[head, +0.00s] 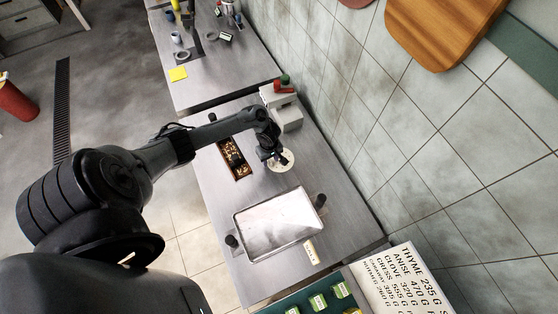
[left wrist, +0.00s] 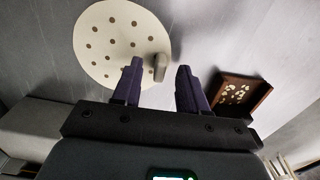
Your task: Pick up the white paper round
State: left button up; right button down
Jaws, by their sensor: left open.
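The white paper round (head: 283,163) lies on the steel table, partly hidden under my left gripper in the head view. In the left wrist view the paper round (left wrist: 108,42) is a pale disc with several small holes. My left gripper (head: 270,158) is just above the paper's left side. In the left wrist view the gripper (left wrist: 155,78) shows two purple fingers spread apart, with nothing held between them. A small grey upright piece (left wrist: 160,66) shows at the paper's edge, between the fingertips in the picture. My right gripper is not in view.
A brown tray (head: 236,159) with small pale pieces lies left of the paper. A white appliance (head: 284,110) stands behind it. A large metal tray (head: 278,226) lies in front, with dark knobs at its sides. The tiled wall (head: 350,120) bounds the table on the right.

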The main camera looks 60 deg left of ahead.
pick_arm(q)
grip_shut()
jog(key=shift+r, duration=0.1)
dwell(0.5)
jog(key=shift+r, duration=0.45)
jog(key=r, duration=0.1)
jog(key=r+p, duration=0.1)
jog(key=r, duration=0.1)
jog(key=shift+w+d+r+p, duration=0.15)
jog(key=shift+d+r+p, duration=0.15)
jog(key=shift+r+p, duration=0.05)
jog(key=w+d+r+p, duration=0.2)
jog(key=w+d+r, duration=0.2)
jog(key=d, duration=0.6)
notch_tip(320, 180, up, 2)
jog(key=shift+w+r+p, duration=0.1)
jog(key=shift+w+p, duration=0.2)
jog(key=shift+w, duration=0.05)
dwell(0.6)
